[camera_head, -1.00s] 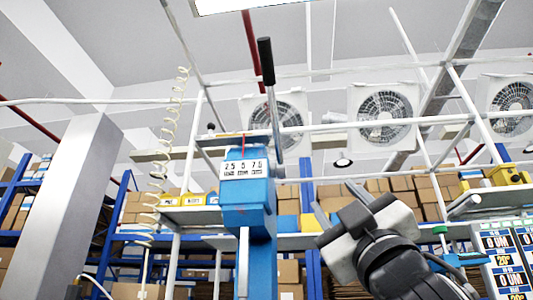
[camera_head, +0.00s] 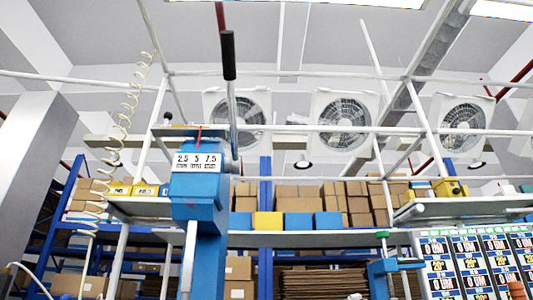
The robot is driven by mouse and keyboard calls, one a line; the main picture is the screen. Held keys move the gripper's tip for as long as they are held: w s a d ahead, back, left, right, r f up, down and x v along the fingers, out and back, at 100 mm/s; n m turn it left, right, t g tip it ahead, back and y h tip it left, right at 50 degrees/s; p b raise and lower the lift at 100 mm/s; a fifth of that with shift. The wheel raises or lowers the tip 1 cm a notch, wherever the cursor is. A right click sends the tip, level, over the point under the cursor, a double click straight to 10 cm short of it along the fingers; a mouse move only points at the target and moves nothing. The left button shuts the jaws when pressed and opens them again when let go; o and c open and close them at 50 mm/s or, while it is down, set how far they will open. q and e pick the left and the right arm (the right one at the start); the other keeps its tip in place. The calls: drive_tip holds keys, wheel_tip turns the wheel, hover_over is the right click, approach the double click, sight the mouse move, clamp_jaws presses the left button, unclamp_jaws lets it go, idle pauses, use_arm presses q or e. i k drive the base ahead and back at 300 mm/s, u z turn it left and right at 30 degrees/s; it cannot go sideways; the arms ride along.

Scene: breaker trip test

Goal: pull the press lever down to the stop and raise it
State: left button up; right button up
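The press lever (camera_head: 231,100) stands almost upright, a grey metal rod with a black handle grip (camera_head: 228,55) at its top. It joins the right side of the blue press head (camera_head: 199,193), which carries a white number label (camera_head: 197,162). The lever's grip is free, with nothing touching it. Neither of my grippers shows in the head view, so I cannot see whether they are open or shut.
White frame bars (camera_head: 330,129) cross behind the lever. A shelf of cardboard boxes (camera_head: 300,200) and a yellow bin (camera_head: 269,225) stand behind. A coiled hose (camera_head: 116,140) hangs at left. Label panels (camera_head: 470,262) and a smaller blue device (camera_head: 380,275) are at lower right.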

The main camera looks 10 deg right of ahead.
sight(228, 37)
drive_tip(key=z, duration=1.8)
drive_tip(key=k, duration=1.05)
drive_tip(key=u, duration=1.95)
drive_tip(key=i, duration=0.5)
drive_tip(key=z, duration=0.1)
